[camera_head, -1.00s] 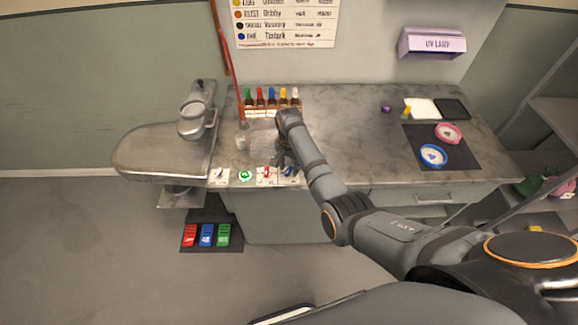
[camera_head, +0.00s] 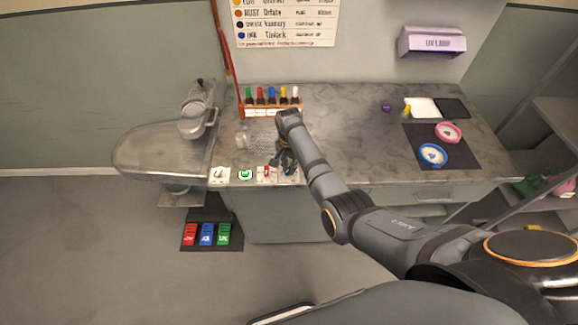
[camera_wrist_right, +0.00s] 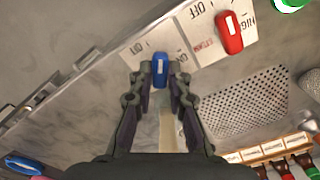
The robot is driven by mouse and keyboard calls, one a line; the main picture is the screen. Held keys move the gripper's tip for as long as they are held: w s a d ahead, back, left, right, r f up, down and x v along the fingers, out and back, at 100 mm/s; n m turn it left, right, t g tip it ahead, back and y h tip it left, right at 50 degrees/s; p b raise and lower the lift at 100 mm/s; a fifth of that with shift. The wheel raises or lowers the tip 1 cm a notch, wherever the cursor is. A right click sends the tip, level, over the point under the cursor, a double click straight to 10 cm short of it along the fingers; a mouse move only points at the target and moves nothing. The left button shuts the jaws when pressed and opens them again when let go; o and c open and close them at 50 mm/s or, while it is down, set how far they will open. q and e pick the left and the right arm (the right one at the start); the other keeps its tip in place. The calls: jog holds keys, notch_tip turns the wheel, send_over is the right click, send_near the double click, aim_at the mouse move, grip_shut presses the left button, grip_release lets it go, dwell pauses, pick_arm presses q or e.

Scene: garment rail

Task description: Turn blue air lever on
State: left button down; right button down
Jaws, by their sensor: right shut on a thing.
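The blue lever (camera_wrist_right: 160,68) stands on a pale plate at the counter's front edge, with lettering on both sides of it. In the head view only a little blue of it (camera_head: 290,171) shows below my right gripper (camera_head: 285,158). In the right wrist view my right gripper (camera_wrist_right: 160,82) is shut on the blue lever, with one finger on each side. The lever lies roughly along the line between the fingers. The exact lever setting cannot be read. My left gripper is not in view.
The red lever (camera_wrist_right: 230,32) sits close beside the blue one, with a green button (camera_head: 245,174) farther left. A perforated plate (camera_wrist_right: 240,105) and a bottle rack (camera_head: 272,110) lie behind. Red, blue and green pedals (camera_head: 207,234) are on the floor.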

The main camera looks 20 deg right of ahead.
jog(key=shift+r+m+p, duration=0.15)
jog(key=shift+m+p, duration=0.55)
jog(key=shift+m, duration=0.4)
jog(key=m+p, duration=0.1)
jog(key=m, duration=0.1)
jog(key=shift+m, duration=0.4)
jog(key=m+p, duration=0.1)
jog(key=m, duration=0.2)
jog(key=shift+m, duration=1.5)
jog(key=shift+p, duration=0.3)
jog(key=c, duration=1.3)
grip_release()
